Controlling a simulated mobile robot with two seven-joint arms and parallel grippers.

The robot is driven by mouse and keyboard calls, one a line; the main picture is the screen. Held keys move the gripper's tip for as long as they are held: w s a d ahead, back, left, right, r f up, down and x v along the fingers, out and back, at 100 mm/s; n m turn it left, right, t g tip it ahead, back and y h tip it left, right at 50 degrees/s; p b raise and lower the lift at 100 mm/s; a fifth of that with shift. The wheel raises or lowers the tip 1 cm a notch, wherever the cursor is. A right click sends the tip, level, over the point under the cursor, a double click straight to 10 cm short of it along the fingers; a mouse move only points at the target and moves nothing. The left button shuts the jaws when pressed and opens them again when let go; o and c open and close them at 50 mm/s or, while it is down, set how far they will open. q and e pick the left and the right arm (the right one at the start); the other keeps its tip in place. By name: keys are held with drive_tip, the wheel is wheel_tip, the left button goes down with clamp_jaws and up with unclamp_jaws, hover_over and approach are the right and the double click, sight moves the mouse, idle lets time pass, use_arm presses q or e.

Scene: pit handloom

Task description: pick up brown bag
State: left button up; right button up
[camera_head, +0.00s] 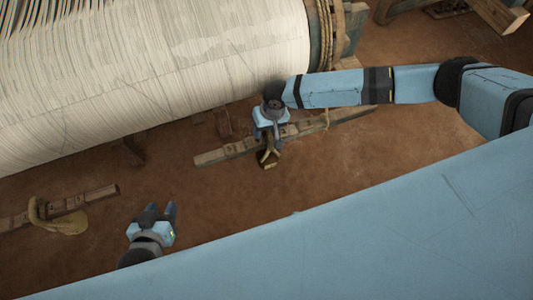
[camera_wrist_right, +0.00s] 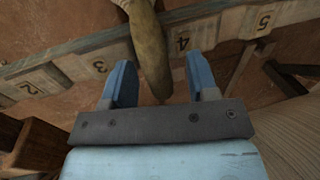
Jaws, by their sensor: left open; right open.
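A small brown bag (camera_head: 267,160) hangs at the wooden rail below my right gripper in the head view. In the right wrist view an olive-brown part of it (camera_wrist_right: 150,45) runs from the top edge down between the two fingers, with gaps on both sides. My right gripper (camera_head: 268,139) is open around this part; its fingers also show in the wrist view (camera_wrist_right: 161,80). Its jaws partly hide the bag's top. My left gripper (camera_head: 160,211) is open and empty over the floor at lower left.
The numbered wooden rail (camera_head: 225,153) passes behind the bag; its number plates show in the wrist view (camera_wrist_right: 185,42). A large roll of pale warp thread (camera_head: 180,55) fills the upper left. Brown floor (camera_head: 340,165) is clear.

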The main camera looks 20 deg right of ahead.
drive_tip(key=shift+c, duration=0.5)
clamp_jaws()
idle(0.8)
drive_tip(key=shift+r, duration=0.15)
